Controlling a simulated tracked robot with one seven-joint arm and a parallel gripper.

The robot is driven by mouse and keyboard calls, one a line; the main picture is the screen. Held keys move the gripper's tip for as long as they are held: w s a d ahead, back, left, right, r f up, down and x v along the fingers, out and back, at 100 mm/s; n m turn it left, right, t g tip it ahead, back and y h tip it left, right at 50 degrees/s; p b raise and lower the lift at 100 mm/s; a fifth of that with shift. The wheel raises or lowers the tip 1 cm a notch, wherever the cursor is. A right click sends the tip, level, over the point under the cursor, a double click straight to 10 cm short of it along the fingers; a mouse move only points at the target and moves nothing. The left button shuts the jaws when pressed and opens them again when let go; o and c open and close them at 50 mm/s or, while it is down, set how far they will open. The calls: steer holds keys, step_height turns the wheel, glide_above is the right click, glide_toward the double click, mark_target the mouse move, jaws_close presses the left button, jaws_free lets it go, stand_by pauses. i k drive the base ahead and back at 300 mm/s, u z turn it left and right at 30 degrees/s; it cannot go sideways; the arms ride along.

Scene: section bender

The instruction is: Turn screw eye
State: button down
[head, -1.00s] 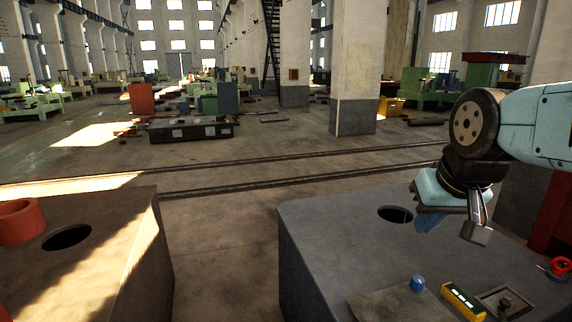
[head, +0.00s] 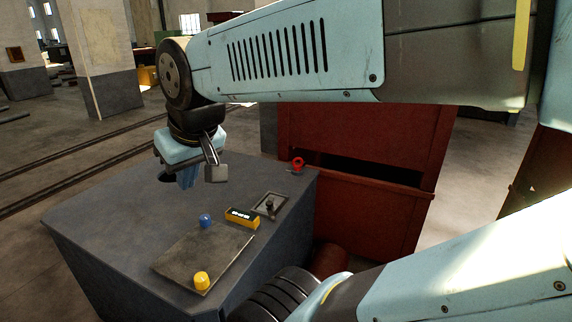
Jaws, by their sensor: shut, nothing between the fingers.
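A small red ring-shaped piece (head: 298,165), which looks like the screw eye, stands near the far right corner of the dark grey machine top (head: 110,220). My gripper (head: 188,178) points down above the far part of that top, to the left of the red ring and clearly apart from it. Its blue fingers are shut with nothing held. The gripper partly hides a round hole (head: 168,185) in the top. The lower end of the red piece is too small to make out.
A plate with a blue knob (head: 206,221) and a yellow knob (head: 202,281) lies on the top. Beside it are a yellow box (head: 242,217) and a small lever (head: 270,205). A red cabinet (head: 365,215) stands behind on the right. The top's left part is clear.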

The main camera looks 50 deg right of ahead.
mark_target(298, 167)
steer(key=z, duration=0.1)
steer(key=k, duration=0.25)
steer(key=z, duration=1)
steer(key=i, duration=0.55)
steer(key=z, duration=0.3)
steer(key=k, duration=0.5)
